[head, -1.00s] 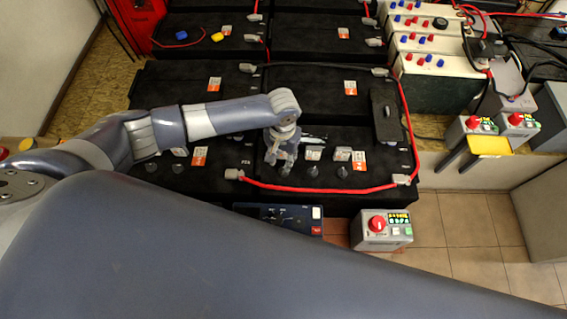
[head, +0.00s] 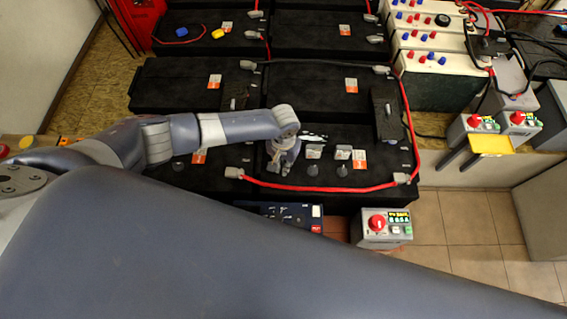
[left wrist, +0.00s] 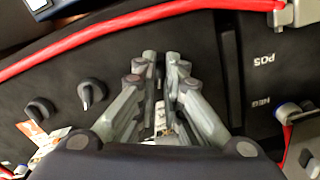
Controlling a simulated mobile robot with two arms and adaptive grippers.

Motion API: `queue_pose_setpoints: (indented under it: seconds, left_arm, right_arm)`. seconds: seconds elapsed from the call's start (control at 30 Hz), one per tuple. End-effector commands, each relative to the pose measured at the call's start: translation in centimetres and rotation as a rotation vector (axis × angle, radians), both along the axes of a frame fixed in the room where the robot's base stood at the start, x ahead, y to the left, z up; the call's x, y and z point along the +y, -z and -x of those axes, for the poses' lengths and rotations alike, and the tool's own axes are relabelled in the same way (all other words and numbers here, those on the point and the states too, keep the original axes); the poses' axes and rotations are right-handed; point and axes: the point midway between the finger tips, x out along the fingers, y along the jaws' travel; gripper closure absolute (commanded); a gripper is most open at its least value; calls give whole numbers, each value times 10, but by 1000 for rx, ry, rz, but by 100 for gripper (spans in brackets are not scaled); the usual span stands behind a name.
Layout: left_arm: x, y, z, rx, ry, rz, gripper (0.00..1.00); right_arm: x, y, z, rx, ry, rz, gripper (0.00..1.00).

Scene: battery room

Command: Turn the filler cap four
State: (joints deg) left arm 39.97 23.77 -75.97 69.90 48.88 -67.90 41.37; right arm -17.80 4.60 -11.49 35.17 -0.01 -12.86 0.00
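The black battery (head: 385,165) at front centre carries a row of dark filler caps. Two caps show in the head view, one cap (head: 313,171) and another cap (head: 342,171). In the left wrist view they are one cap (left wrist: 92,92) and another cap (left wrist: 40,108). My left gripper (head: 283,172) points down at the place just left of them in the head view, in line with the row. In the left wrist view its fingertips (left wrist: 165,58) are close together with a narrow dark gap. The cap there is mostly hidden between the fingers. My right gripper is out of view.
A red cable (head: 310,188) runs along the battery's front edge, close to my left gripper. A grey box with a red button (head: 377,224) and a dark blue panel (head: 285,212) stand in front. More batteries (head: 315,85) lie behind. Tiled floor (head: 455,220) is clear at right.

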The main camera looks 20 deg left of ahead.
Motion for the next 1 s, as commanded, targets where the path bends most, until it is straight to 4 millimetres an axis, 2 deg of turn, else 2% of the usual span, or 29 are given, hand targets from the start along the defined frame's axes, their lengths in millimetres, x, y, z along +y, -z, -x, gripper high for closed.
queue_pose_setpoints:
  seconds: [0.47, 0.67, 1.0]
  left_arm:
    - [0, 0, 1, 3, 62, 0, 100]
    - [0, 0, 1, 2, 191, 0, 100]
    - [0, 0, 1, 2, 506, 0, 100]
  right_arm:
    - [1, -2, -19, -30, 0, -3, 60]
    - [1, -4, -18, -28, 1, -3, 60]
    - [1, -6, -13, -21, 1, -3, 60]
